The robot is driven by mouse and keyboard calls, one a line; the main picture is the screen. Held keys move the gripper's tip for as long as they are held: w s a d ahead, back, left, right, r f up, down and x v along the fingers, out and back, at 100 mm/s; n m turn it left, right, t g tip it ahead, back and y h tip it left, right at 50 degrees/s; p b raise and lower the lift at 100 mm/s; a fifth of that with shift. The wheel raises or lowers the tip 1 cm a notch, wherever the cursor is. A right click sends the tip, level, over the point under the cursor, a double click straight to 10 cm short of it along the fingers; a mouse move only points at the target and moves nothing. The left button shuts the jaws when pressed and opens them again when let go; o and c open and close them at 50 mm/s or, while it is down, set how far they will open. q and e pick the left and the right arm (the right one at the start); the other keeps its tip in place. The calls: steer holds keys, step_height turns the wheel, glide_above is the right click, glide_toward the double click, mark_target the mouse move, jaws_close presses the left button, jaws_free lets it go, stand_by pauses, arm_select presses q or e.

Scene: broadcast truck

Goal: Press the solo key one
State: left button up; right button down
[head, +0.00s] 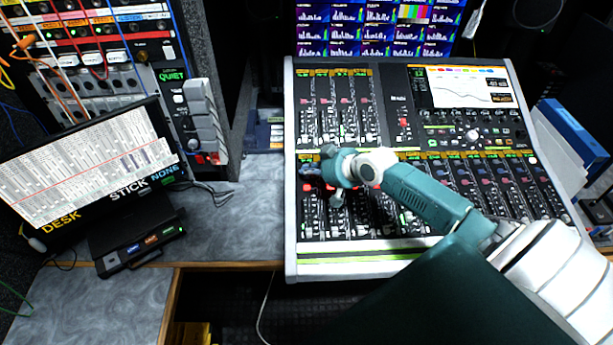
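The mixing console (400,259) lies on the desk, its surface full of small keys and faders. My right arm reaches over it from the lower right. My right gripper (314,177) is over the left part of the console, at the upper end of the lower left fader bank. Its dark fingers are small and blend with the panel, so I cannot tell whether they are open or shut, or touching a key. Solo key one cannot be made out; the keys near the fingers are partly hidden by the gripper. My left gripper is not in view.
A tilted screen (85,165) and a small dark box with lit keys (140,250) stand at the left. A patch rack (100,60) rises behind. The grey desk (235,225) left of the console is mostly clear. A blue binder (573,128) stands at the right.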

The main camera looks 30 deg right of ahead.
mark_target(308, 184)
steer(key=shift+f+b, duration=0.3)
steer(key=shift+f, duration=0.15)
stand_by(0.4)
steer(key=shift+r, duration=0.15)
steer(key=shift+s+r+p, duration=0.1)
steer(key=shift+r+p, duration=0.65)
steer(key=shift+p, duration=0.3)
steer(key=r+p, duration=0.6)
steer(key=shift+s+a, duration=0.3)
steer(key=shift+s, duration=0.05)
